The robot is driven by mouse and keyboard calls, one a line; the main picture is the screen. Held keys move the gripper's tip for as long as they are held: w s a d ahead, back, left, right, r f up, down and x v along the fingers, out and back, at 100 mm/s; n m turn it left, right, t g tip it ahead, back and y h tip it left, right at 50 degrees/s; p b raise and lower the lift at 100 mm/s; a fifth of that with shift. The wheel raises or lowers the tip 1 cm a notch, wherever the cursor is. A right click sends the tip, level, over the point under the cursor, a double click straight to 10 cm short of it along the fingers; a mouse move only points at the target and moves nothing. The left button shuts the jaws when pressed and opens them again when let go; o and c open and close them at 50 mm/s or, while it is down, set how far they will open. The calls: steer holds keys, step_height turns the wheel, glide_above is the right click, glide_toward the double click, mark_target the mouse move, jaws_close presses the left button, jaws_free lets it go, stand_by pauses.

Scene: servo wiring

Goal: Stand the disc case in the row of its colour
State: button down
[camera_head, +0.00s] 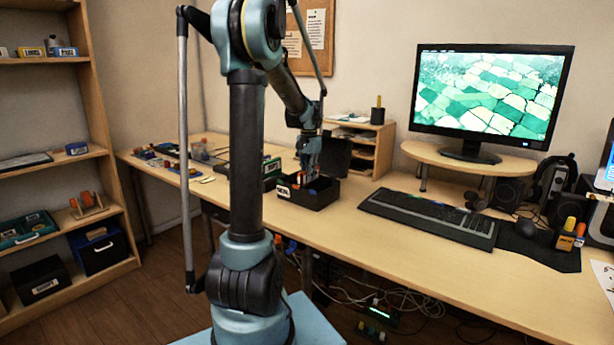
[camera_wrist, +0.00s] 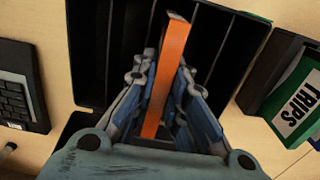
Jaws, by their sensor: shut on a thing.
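My gripper (camera_wrist: 162,82) is shut on an orange disc case (camera_wrist: 168,62), held edge-on between its fingers. A black rack (camera_wrist: 84,45) with several long narrow slots split by thin dividers lies under and beyond the case in the wrist view. I cannot tell how far the case is inside a slot. In the head view my gripper (camera_head: 308,158) is above the black rack (camera_head: 318,201) on the desk, which has a pale label on its front. A bit of orange (camera_head: 301,178) shows at the rack, below my gripper. The lower part of the case is hidden.
A black keyboard (camera_head: 430,215) lies to the rack's right in the head view, with a monitor (camera_head: 490,95) behind. A small wooden shelf unit (camera_head: 383,150) stands behind the rack.

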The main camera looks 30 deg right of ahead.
steer(key=c, duration=1.6)
jaws_free()
step_height(320, 180, up, 12)
steer(key=s+a+n, duration=0.2)
steer(key=a+n, duration=0.1)
steer(key=a, duration=1)
steer(key=s+a+f+n+t, duration=0.1)
steer(key=s+a+f+n, duration=0.15)
steer(key=a, duration=0.35)
steer(key=s+a+f+n, duration=0.1)
steer(key=s+a, duration=0.2)
steer(key=a, duration=0.3)
steer(key=s+a+f+n+t, duration=0.1)
steer(key=s+a+f+n, duration=0.6)
steer(key=s+a+f, duration=0.8)
steer(key=shift+s+a+f, duration=0.3)
steer(key=shift+s+f, duration=0.05)
steer(key=shift+f, duration=0.6)
steer(key=shift+n, duration=0.25)
